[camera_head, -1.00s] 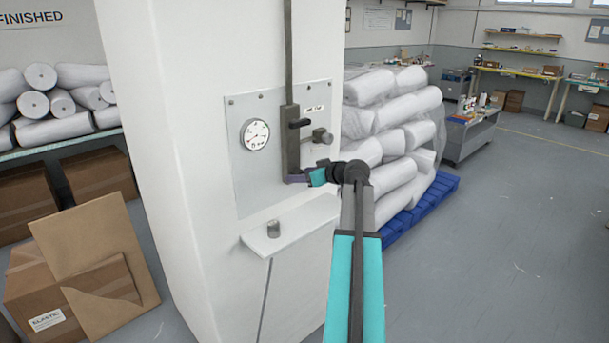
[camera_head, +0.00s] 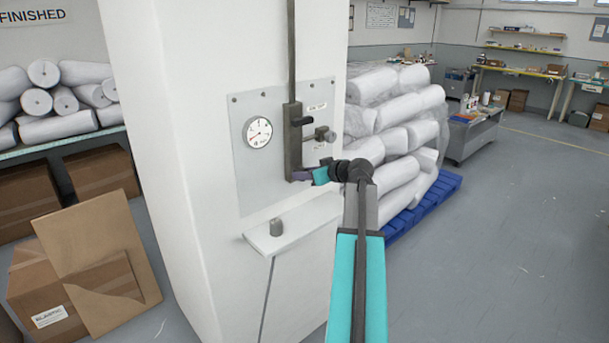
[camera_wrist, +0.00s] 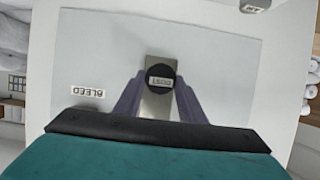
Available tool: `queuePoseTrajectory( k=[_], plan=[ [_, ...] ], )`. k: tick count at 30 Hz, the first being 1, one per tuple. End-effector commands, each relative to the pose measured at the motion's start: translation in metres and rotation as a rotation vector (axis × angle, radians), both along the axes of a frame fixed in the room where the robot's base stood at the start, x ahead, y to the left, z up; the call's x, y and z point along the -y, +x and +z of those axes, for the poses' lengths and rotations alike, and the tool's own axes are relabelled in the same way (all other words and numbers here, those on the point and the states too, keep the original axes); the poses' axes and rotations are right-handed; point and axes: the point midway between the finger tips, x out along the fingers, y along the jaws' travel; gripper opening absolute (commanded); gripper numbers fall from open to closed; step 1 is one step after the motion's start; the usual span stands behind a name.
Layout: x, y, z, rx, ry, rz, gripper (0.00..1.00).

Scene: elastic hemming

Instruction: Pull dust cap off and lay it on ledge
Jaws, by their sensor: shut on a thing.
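In the wrist view, a dark round cap (camera_wrist: 160,71) with a small pale label sits on a grey metal block in front of the light panel (camera_wrist: 90,50). My gripper (camera_wrist: 160,84) is shut on the dust cap, with a purple finger on either side. In the head view, my gripper (camera_head: 300,174) is at the lower end of the dark vertical channel (camera_head: 292,140). The cap is hidden there, and I cannot tell whether it is seated or free. The white ledge (camera_head: 309,221) is below, with a short grey cylinder (camera_head: 276,228) near its left end.
A round gauge (camera_head: 258,133) is left of the channel, and a valve knob (camera_head: 325,134) sticks out to its right. Wrapped white rolls (camera_head: 400,125) stand on a blue pallet behind my arm. The ledge right of the cylinder is clear.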

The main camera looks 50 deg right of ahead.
Motion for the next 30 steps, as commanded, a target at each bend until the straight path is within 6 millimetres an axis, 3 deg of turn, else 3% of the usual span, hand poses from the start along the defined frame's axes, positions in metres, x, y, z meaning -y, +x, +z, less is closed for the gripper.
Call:
queuePoseTrajectory(
  k=[30],
  plan=[
    [-0.003, -0.027, -0.001, -0.002, 0.001, 0.001, 0.10]
  ],
)
